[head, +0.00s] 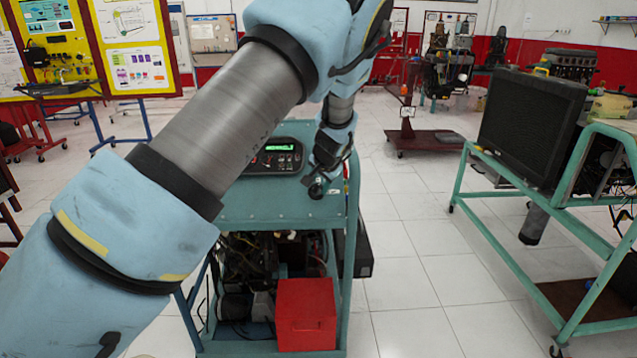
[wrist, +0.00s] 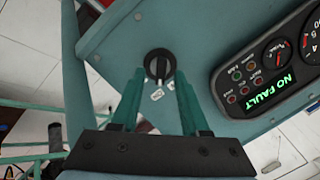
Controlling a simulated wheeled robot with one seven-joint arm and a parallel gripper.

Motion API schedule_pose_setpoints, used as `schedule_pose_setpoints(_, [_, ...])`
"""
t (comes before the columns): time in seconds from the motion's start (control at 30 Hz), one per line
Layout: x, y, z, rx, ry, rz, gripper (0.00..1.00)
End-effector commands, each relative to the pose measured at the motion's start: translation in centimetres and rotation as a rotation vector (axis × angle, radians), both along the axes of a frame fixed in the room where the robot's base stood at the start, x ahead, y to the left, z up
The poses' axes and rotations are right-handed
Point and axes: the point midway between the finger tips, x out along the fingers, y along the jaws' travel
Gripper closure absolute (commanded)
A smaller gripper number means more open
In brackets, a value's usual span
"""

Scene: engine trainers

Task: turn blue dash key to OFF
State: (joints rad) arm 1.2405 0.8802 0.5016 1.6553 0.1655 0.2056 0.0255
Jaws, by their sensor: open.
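The dash key (wrist: 160,66) is a round black switch with a raised bar, set in the blue-teal dash panel (wrist: 205,32). Its bar lies roughly upright in the wrist view, with small white labels just below it. The panel also shows in the head view (head: 262,208), where my arm and gripper hide the key. My gripper (wrist: 160,78) is open, with one teal finger on each side just below the key. The fingers look apart from the key; their depth to the panel is hard to tell.
A gauge cluster (wrist: 270,75) reading "NO FAULT" sits right of the key. A red box (head: 306,315) stands low in the blue trainer frame. A teal stand (head: 492,178) with a black radiator (head: 530,120) is at right. Clear floor lies between them.

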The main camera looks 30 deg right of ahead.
Motion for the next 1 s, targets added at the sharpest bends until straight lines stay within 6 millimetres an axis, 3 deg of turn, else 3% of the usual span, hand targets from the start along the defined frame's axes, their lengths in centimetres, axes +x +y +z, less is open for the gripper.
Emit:
schedule_pose_setpoints(0.2, [1.0, -0.2, -1.3, -0.001, 0.000, 0.001, 0.55])
schedule_pose_setpoints(0.5, [1.0, -0.3, -1.6, -0.002, 0.001, 0.000, 0.55])
schedule_pose_setpoints(0.9, [1.0, -0.2, -1.6, -0.001, 0.001, 0.000, 1.00])
schedule_pose_setpoints(1.0, [1.0, -0.2, -1.6, 0.000, 0.001, 0.000, 1.00])
